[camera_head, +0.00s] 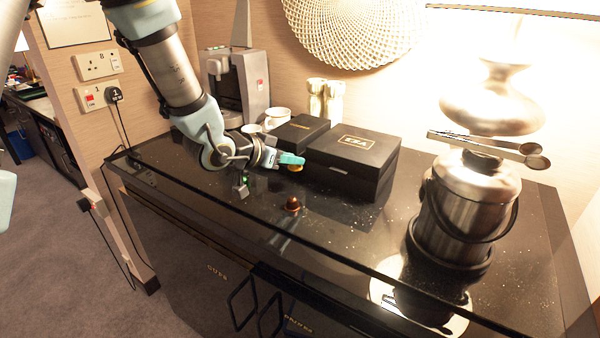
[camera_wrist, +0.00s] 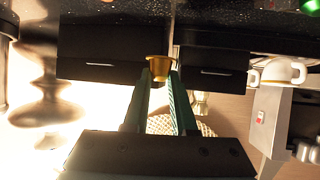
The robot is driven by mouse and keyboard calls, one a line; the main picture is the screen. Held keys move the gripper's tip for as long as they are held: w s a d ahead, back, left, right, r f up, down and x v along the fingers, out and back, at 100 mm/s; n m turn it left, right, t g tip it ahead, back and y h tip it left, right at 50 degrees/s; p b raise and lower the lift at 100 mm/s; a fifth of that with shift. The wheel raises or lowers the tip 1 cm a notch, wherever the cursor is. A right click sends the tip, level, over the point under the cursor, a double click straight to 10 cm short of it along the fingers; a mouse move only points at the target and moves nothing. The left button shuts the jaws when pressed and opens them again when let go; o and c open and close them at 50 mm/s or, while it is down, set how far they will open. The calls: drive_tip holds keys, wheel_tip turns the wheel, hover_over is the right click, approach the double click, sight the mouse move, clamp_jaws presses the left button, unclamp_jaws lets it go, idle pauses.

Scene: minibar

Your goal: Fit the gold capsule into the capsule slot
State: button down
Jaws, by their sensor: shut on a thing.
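The gold capsule (camera_head: 295,168) is held at the tips of my gripper (camera_head: 291,159), above the dark counter in front of the black boxes. In the wrist view, which is upside down, the gold capsule (camera_wrist: 160,68) sits between the teal fingers of my gripper (camera_wrist: 161,76). The coffee machine (camera_head: 251,99) stands at the back left, with a tall lever raised above it. Its body also shows at the right of the wrist view (camera_wrist: 268,122). The capsule slot cannot be made out in either view.
A large black box (camera_head: 362,152) and a smaller one (camera_head: 298,132) stand behind my gripper. A white cup (camera_head: 278,116) is near the machine. A steel ice bucket (camera_head: 468,200) stands at the right.

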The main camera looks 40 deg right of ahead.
sight(291, 189)
drive_tip(key=shift+f+p, duration=0.55)
drive_tip(key=shift+f, duration=2.25)
drive_tip(key=c, duration=0.8)
unclamp_jaws()
drive_tip(key=shift+o, duration=0.2)
drive_tip(key=b+v, duration=0.3)
drive_tip(key=v, duration=0.9)
drive_tip(key=shift+s, duration=0.1)
